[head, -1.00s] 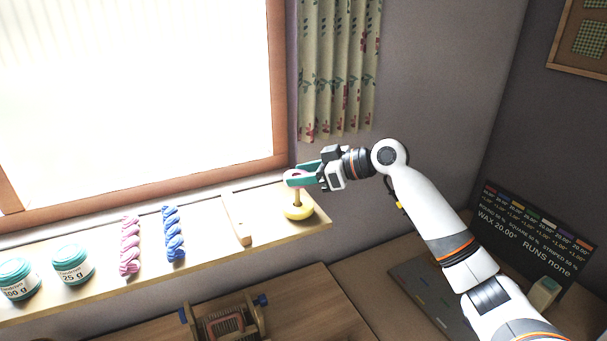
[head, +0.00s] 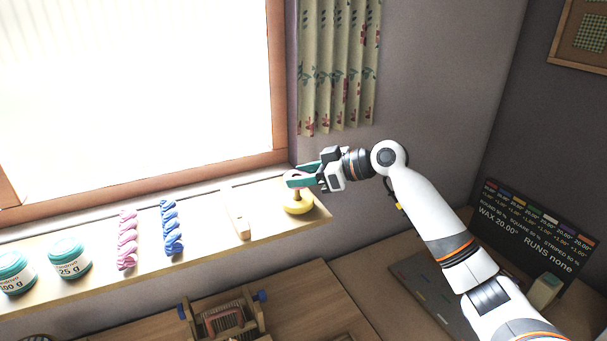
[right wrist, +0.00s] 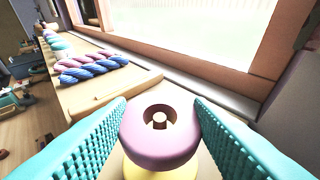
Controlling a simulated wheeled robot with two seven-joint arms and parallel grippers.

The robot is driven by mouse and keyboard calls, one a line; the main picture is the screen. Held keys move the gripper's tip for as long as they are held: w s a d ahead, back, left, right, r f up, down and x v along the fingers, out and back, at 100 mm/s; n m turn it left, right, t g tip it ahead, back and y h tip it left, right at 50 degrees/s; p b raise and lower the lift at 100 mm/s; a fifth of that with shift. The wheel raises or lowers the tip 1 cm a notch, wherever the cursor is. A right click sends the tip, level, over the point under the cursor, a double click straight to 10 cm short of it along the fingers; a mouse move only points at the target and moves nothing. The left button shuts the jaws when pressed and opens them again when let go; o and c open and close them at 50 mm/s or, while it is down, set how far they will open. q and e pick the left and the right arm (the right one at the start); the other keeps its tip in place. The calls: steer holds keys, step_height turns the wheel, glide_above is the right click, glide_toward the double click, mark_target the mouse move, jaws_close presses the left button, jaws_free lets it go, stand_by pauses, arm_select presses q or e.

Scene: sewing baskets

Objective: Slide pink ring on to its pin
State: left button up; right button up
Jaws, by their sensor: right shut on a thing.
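The pink ring (right wrist: 160,138) is held between the two teal fingers of my right gripper (head: 299,181). In the right wrist view the top of the wooden pin (right wrist: 159,120) shows inside the ring's hole, with the ring around it. A yellow ring (head: 299,205) sits low on the same pin, at the right end of the window shelf. In the head view a short stretch of pin shows between the pink ring and the yellow ring, so the two are apart. My left gripper is out of view.
The window frame (head: 150,183) rises behind. A wooden device (head: 225,318) stands below.

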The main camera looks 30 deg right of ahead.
mark_target(304, 200)
steer(key=shift+f+b, duration=1.45)
steer(key=shift+f, duration=0.55)
steer(key=o, duration=1)
steer(key=shift+b+v, duration=1.95)
steer(key=shift+v, duration=4.1)
